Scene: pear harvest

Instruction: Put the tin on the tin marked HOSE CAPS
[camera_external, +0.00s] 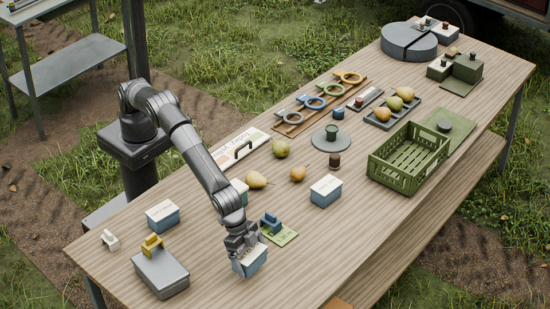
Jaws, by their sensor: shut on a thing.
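My gripper (245,250) points down near the front edge of the table and is shut on a blue tin with a white lid (252,267). I cannot tell whether this tin touches the table. Similar blue tins with white lids stand at the left (162,218) and right of the arm (325,194). Another white-lidded tin (240,187) is partly hidden behind my arm. The lids carry dark markings, too small to read, so I cannot tell which tin is marked HOSE CAPS.
A grey box (160,275) with a yellow piece on top stands at the front left. A blue block on a green card (283,237) is close to the right of my gripper. Loose pears (257,180) and a green crate (395,177) are farther back. The front right is clear.

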